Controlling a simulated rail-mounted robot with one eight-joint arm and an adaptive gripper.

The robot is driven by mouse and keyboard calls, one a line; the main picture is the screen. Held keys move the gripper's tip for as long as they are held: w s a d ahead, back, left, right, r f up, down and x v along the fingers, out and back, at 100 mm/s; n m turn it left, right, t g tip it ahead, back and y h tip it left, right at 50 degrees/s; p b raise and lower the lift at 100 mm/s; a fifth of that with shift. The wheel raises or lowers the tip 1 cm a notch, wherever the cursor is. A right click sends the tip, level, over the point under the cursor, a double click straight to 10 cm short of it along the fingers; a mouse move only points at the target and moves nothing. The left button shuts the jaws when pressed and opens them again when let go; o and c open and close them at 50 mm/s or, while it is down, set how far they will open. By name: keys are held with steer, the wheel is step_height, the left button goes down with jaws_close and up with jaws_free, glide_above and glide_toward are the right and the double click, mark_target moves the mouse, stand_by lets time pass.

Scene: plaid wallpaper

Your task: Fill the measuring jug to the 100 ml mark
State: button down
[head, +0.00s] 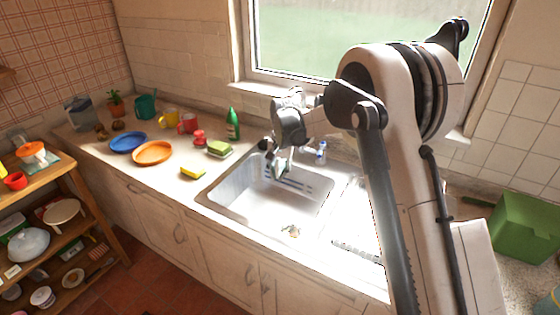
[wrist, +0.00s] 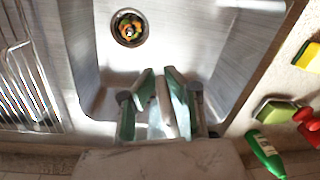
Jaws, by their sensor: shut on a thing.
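My gripper (head: 281,165) is at the back edge of the sink, pointing down. In the wrist view (wrist: 160,85) its greenish finger pads are closed around a pale, narrow thing (wrist: 164,105). I cannot tell what it is; it may be part of the tap. The metal sink (head: 240,197) is in front of and below the gripper. No measuring jug shows clearly in the sink. A clear container with a dark top (head: 80,113) stands at the far left of the counter. I cannot make out marks or water in it.
Scraps lie in the drain (wrist: 129,28). Blue (head: 128,142) and orange plates (head: 153,152) lie farther left. A small blue-and-white thing (head: 321,152) stands behind the sink.

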stand_by(0.3)
steer(key=s+d+b, duration=0.2)
steer(key=s+d, duration=0.1)
steer(key=d, duration=0.4)
steer(key=shift+s+d, duration=0.3)
steer(key=shift+d, duration=0.1)
